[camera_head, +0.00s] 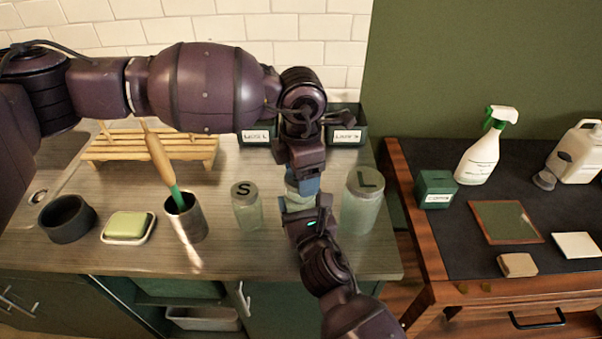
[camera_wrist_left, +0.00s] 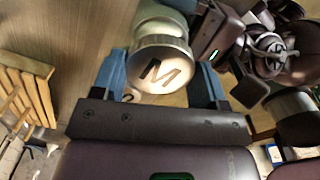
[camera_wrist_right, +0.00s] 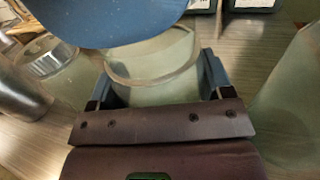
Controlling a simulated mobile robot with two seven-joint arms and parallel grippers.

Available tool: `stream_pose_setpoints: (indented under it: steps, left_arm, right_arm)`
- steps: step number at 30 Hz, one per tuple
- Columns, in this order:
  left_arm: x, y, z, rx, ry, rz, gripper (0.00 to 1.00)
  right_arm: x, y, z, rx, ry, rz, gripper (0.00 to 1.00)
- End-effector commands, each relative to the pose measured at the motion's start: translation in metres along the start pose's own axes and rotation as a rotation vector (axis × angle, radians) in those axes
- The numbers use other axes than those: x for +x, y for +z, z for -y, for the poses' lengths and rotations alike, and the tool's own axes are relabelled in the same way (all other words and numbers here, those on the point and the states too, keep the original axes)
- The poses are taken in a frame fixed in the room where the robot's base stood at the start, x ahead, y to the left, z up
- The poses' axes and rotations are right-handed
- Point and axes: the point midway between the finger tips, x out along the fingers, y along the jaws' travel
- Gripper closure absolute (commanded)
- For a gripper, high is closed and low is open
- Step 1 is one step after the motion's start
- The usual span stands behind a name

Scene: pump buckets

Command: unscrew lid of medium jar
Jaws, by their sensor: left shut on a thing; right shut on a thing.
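The medium jar (camera_head: 293,198) stands on the counter between the small jar (camera_head: 246,207) and the large jar (camera_head: 362,203), mostly hidden by my grippers in the head view. Its lid (camera_wrist_left: 158,70), marked M, shows in the left wrist view between the blue fingers of my left gripper (camera_head: 303,184), which is shut on it from above. My right gripper (camera_head: 303,211) is shut on the jar's pale glass body, seen between its fingers in the right wrist view (camera_wrist_right: 155,80). There a blue finger of my left gripper hides the lid.
A metal cup (camera_head: 186,220) with a brush, a soap dish (camera_head: 128,228) and a dark bowl (camera_head: 67,219) stand left of the jars. Behind are a wooden rack (camera_head: 150,150) and green boxes (camera_head: 347,126). A side table at right holds a spray bottle (camera_head: 478,160).

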Motion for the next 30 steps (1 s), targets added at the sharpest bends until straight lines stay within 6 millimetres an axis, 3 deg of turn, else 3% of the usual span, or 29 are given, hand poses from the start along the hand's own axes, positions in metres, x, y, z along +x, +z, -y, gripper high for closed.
stream_pose_setpoints:
  steps: [10, 21, 28, 29, 30]
  left_arm:
    - [-0.002, 0.0, 0.0, 0.0, 0.0, 0.001, 0.61]
    - [-0.037, 0.0, 0.0, 0.0, 0.001, 0.001, 0.61]
    - [-0.04, 0.0, 0.0, 0.0, 0.0, 0.0, 0.61]
    - [-0.04, 0.0, 0.0, 0.0, 0.0, 0.0, 0.61]
    - [-0.04, 0.0, 0.0, 0.0, 0.0, 0.0, 0.61]
  right_arm:
    - [0.0, -0.001, 0.0, -0.001, -0.001, -0.002, 0.93]
    - [0.0, -0.001, 0.0, -0.001, -0.001, -0.002, 0.93]
    - [0.0, -0.001, 0.0, -0.001, -0.001, -0.002, 0.93]
    - [0.0, -0.001, 0.0, -0.001, -0.001, -0.002, 0.25]
    - [0.0, -0.001, 0.0, -0.001, -0.001, -0.002, 0.19]
